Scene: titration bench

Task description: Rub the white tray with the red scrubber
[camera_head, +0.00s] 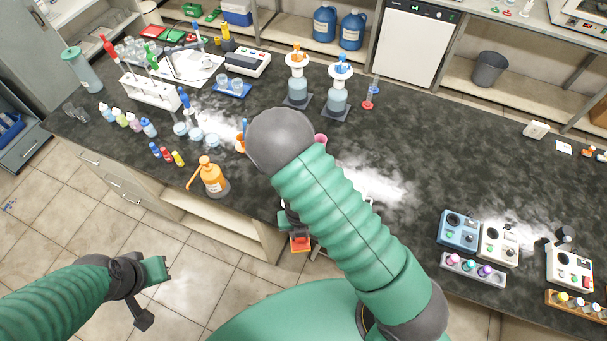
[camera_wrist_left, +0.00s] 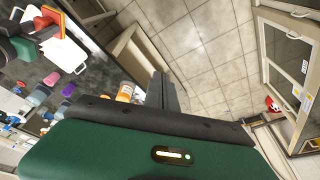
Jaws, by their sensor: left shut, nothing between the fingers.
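The red scrubber (camera_head: 300,243) shows below my right arm in the head view. It also shows in the left wrist view (camera_wrist_left: 52,17), at the dark fingers of my right gripper (camera_head: 290,220), which look shut on it. The white tray (camera_wrist_left: 68,56) lies beside and under the scrubber in the left wrist view. In the head view my right arm hides most of the tray; whether the scrubber touches it is unclear. My left gripper (camera_head: 144,319) is shut and empty over the floor, away from the bench. Its dark fingers (camera_wrist_left: 165,92) show in the left wrist view.
An orange-topped bottle (camera_head: 211,177) stands near the bench's front edge. Dishes, small bottles and a white tube rack (camera_head: 152,92) stand at the left. Blue and white devices (camera_head: 460,228) stand at the right. The dark bench right of my arm is fairly clear.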

